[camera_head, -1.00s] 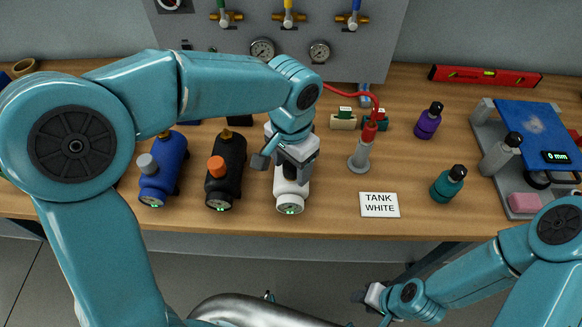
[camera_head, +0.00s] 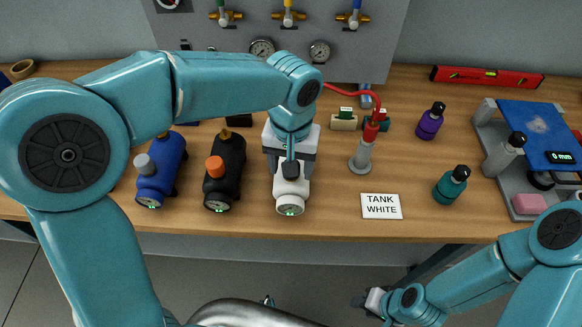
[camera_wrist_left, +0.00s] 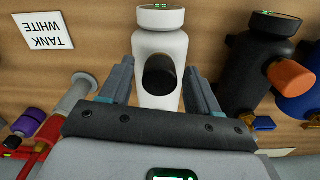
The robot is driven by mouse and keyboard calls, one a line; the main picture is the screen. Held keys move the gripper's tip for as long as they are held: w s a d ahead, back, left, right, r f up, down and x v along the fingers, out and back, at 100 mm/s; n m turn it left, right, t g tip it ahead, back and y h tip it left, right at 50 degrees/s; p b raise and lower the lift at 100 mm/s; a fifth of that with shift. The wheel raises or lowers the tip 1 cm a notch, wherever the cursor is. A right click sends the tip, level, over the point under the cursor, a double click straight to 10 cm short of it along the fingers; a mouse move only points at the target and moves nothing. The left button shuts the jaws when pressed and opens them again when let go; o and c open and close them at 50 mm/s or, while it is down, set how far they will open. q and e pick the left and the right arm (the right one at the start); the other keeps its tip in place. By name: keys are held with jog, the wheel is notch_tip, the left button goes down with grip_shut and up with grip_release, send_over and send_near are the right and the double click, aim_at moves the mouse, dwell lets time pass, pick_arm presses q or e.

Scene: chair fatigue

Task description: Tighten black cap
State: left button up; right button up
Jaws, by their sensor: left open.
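The black cap (camera_wrist_left: 159,74) sits on the side of the white tank (camera_wrist_left: 160,47), facing the left wrist camera. The white tank also shows in the head view (camera_head: 291,195), lying on the bench with its gauge end toward me. My left gripper (camera_head: 291,165) is over the white tank. In the left wrist view its two fingers (camera_wrist_left: 159,70) are spread, one on each side of the cap, with visible gaps. My right gripper (camera_head: 369,300) hangs low in front of the bench, away from the tanks; its jaws are too small to read.
A black tank (camera_head: 224,180) with an orange cap and a blue tank (camera_head: 160,180) with a grey cap lie to the left.

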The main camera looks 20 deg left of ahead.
pick_arm(q)
jog(key=shift+f+n+b, duration=0.1)
jog(key=shift+n+b, duration=0.2)
jog(key=shift+n, duration=1.6)
